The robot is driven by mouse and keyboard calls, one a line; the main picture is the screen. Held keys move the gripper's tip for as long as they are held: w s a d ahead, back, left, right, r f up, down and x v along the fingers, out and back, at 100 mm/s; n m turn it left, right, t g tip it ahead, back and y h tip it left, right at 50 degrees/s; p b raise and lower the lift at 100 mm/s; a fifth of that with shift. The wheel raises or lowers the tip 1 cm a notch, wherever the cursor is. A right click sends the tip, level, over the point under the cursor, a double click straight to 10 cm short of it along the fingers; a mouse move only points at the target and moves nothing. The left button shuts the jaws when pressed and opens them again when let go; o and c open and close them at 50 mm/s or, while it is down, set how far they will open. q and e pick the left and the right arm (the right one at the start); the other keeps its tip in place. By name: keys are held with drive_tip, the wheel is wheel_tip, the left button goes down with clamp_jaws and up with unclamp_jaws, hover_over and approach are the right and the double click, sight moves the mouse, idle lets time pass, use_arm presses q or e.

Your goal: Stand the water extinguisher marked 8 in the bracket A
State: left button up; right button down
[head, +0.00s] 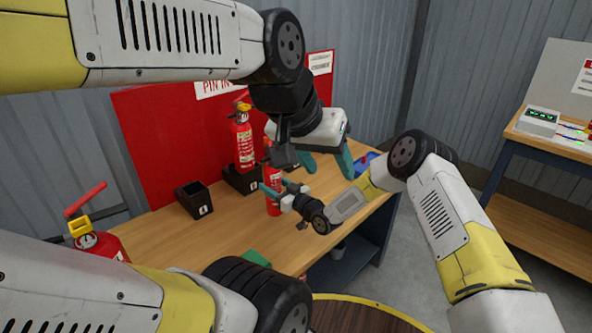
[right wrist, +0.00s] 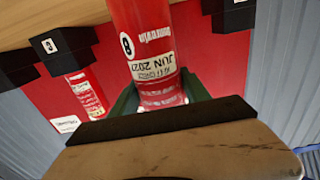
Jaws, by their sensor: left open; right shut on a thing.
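The water extinguisher marked 8 (right wrist: 140,45) is a red cylinder, upside down in the right wrist view, with a white 8 disc and a date label. My right gripper (head: 272,190) is shut around it over the table; the same extinguisher (head: 273,198) is partly hidden in the head view. My left gripper (head: 328,165) is open and empty, above and right of it. An empty black bracket (head: 194,201) stands on the table to the left. Another black bracket (head: 236,181) holds a red extinguisher (head: 243,145). I cannot read which bracket is A.
Another extinguisher (head: 88,240) with a red lever and yellow part stands at lower left, partly hidden by my arm. A green item (head: 256,257) lies near the table's (head: 210,245) front edge. A blue item (head: 365,160) is at the right end. A red board (head: 150,130) stands behind.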

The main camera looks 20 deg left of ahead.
drive_tip(key=shift+r, duration=3.4)
